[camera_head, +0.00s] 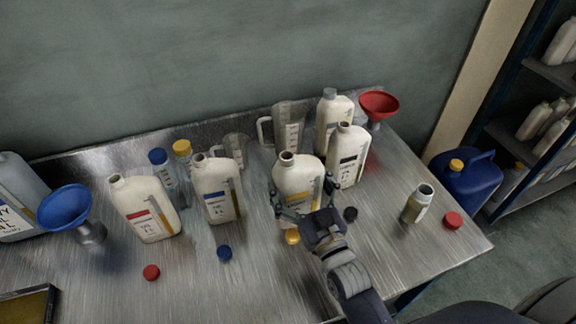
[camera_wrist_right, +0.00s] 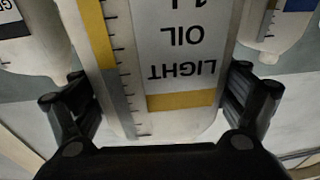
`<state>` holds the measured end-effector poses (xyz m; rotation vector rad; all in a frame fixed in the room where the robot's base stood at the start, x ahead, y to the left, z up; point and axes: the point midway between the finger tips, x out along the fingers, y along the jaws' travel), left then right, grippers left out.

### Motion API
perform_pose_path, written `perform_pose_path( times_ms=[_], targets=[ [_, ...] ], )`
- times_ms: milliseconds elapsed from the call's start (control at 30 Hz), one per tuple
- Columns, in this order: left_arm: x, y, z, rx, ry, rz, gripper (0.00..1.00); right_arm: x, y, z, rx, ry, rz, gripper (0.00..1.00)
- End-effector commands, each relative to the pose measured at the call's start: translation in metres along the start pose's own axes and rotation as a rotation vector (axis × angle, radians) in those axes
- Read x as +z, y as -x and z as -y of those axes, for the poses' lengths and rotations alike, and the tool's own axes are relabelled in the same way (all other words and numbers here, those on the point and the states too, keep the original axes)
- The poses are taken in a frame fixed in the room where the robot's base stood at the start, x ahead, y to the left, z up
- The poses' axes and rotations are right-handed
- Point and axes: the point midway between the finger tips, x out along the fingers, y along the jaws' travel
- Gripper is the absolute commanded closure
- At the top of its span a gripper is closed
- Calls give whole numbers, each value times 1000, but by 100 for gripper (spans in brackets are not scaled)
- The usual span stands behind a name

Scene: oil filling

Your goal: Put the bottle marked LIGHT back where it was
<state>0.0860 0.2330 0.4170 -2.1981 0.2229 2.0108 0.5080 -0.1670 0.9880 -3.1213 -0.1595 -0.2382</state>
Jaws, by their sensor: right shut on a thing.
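The bottle marked LIGHT (camera_head: 298,176) is a cream jug with a yellow label band and an open neck. It stands upright at the middle right of the metal table. My right gripper (camera_head: 305,207) is shut around its lower body. In the right wrist view the LIGHT OIL label (camera_wrist_right: 182,60) shows upside down between the two fingers. A yellow cap (camera_head: 292,237) lies on the table just beside the gripper. Whether the bottle's base touches the table is hard to tell. My left gripper is not in view.
A black-banded bottle (camera_head: 347,154) stands close on the right, a blue-banded one (camera_head: 217,188) on the left, a red-banded one (camera_head: 145,208) further left. A measuring jug (camera_head: 289,128) is behind. Loose blue (camera_head: 224,253) and black (camera_head: 350,213) caps lie in front. A small jar (camera_head: 417,204) stands right.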

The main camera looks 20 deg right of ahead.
Motion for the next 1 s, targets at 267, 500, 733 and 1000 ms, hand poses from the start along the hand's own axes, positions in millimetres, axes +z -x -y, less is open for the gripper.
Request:
perform_pose_path(
  times_ms=[267, 500, 733, 1000],
  targets=[
    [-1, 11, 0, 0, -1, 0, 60, 9, -57, -9, 1, 0, -8, 76],
    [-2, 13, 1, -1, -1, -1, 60, 16, -77, -12, 1, 0, -6, 76],
    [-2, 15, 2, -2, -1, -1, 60, 18, -86, -14, 1, 0, -6, 76],
    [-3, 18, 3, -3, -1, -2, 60, 36, -83, -14, 0, 0, -4, 76]
  ],
)
